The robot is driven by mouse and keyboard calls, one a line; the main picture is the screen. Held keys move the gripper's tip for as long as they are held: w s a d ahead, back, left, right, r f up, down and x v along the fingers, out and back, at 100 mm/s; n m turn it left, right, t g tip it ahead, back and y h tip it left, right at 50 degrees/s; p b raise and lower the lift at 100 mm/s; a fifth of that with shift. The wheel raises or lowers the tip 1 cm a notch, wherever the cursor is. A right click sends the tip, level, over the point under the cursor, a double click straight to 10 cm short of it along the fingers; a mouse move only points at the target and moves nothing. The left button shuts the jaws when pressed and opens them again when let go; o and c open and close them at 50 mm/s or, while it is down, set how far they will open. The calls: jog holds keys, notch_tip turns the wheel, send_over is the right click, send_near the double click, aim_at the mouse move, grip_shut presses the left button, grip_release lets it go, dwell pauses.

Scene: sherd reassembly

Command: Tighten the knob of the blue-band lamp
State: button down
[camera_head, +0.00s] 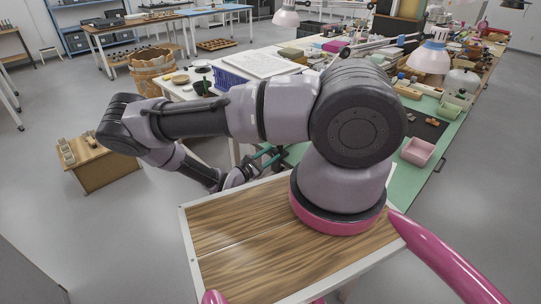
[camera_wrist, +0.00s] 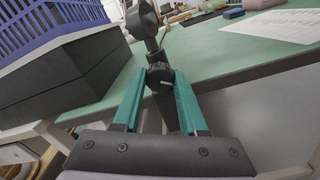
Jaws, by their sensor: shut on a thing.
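In the wrist view my gripper (camera_wrist: 160,76) has its two teal fingers closed around a small black knob (camera_wrist: 160,80) with a pale line on its face. The knob sits at the foot of a dark post and joint at the bench edge. In the head view my gripper (camera_head: 268,154) is low beside the green bench, and my arm hides most of the knob's surroundings. The blue-band lamp (camera_head: 431,60) shows a pale pinkish shade with a blue band at its top, to the right of my arm. The link between this knob and that lamp is hidden.
The green bench top (camera_wrist: 225,55) lies just beyond the knob. A blue crate (camera_wrist: 48,22) above a black block (camera_wrist: 75,80) is close on the left. A white sheet (camera_wrist: 275,25) lies on the right. Another lamp (camera_head: 286,18) hangs at the back.

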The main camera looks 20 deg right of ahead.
jog(key=shift+a, duration=0.1)
dwell(0.4)
jog(key=shift+c, duration=2.2)
grip_release()
jog(key=v, duration=1)
jog(key=shift+a, duration=0.35)
jog(key=shift+s, duration=0.1)
